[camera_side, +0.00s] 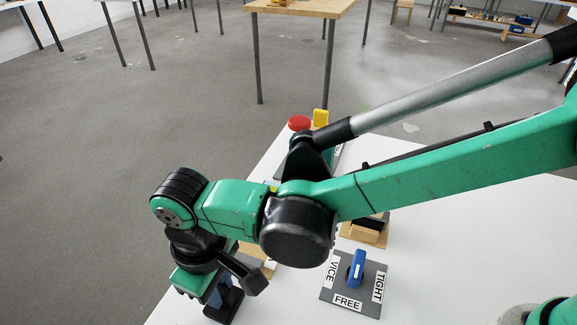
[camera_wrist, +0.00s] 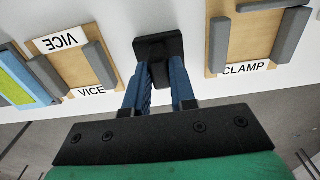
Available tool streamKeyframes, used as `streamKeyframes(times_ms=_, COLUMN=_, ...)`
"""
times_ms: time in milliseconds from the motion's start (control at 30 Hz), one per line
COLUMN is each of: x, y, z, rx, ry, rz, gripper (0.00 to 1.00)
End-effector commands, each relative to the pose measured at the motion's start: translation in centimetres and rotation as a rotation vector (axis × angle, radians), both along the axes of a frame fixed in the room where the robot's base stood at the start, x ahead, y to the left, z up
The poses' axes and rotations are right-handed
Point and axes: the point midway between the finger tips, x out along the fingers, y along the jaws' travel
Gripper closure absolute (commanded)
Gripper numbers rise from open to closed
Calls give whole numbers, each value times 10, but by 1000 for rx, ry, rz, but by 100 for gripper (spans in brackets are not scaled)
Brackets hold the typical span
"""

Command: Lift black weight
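The black weight (camera_wrist: 158,46) is at the top middle of the wrist view, with a flat, dark block and a narrower upright part towards me. In the side view the weight (camera_side: 222,306) is low at the bottom edge, partly behind my gripper (camera_side: 217,296). In the wrist view the blue fingers of my gripper (camera_wrist: 160,82) lie on either side of the upright part, very close to it. I cannot tell whether they press on it. Whether the weight rests on the white table or is just above it is also unclear.
Wooden boards with grey blocks, labelled VICE (camera_wrist: 85,72) and CLAMP (camera_wrist: 228,45), flank the weight. A grey VICE board (camera_side: 340,292) with a blue handle (camera_side: 357,268) lies right of my gripper. A red button (camera_side: 299,122) and a yellow block (camera_side: 320,118) stand at the back.

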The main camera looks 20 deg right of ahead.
Motion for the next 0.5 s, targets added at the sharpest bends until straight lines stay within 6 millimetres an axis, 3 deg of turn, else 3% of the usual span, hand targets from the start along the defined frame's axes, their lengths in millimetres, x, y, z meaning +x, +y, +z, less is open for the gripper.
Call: streamKeyframes(times_ms=500, x=0, y=0, z=23, rx=0, ry=0, rz=0, gripper=100)
